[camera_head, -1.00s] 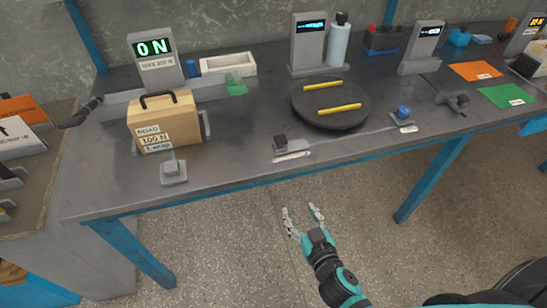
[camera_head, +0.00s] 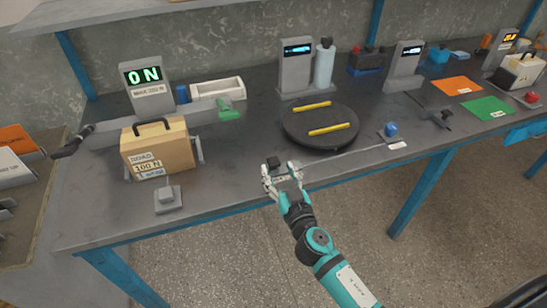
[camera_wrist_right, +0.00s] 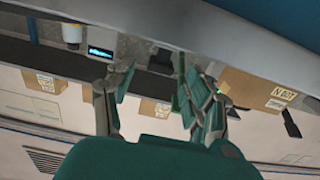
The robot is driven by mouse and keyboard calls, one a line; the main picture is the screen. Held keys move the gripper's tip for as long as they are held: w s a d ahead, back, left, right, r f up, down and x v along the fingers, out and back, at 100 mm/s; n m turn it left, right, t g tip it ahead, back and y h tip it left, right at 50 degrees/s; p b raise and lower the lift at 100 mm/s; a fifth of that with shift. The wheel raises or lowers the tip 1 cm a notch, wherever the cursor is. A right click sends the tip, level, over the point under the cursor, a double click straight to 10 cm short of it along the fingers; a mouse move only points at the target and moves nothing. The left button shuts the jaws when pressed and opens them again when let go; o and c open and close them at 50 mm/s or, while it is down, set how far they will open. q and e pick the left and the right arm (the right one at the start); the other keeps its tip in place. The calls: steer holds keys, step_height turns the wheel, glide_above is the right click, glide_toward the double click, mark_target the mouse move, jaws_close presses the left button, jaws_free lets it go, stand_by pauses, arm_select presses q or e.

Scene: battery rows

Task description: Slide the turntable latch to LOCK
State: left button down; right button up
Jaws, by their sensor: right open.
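The turntable (camera_head: 320,117) is a dark round disc with two yellow strips on the workbench. A small dark latch knob (camera_head: 273,162) stands near the bench's front edge, left of and in front of the turntable. My right gripper (camera_head: 279,172) is at this knob, fingers apart, covering much of its base and label. I cannot tell whether it touches the knob. In the right wrist view the open fingers (camera_wrist_right: 155,92) have nothing clearly between them. My left gripper is not in view.
A blue knob (camera_head: 391,130) sits right of the turntable. A cardboard load box (camera_head: 180,155) and a grey block (camera_head: 168,199) stand to the left. A display post (camera_head: 296,68) and a bottle (camera_head: 323,65) are behind the turntable. The bench's front edge runs below the gripper.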

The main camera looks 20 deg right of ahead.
mark_target(275, 166)
steer(key=shift+w+a, duration=0.1)
steer(key=shift+w, duration=2.2)
jaws_close()
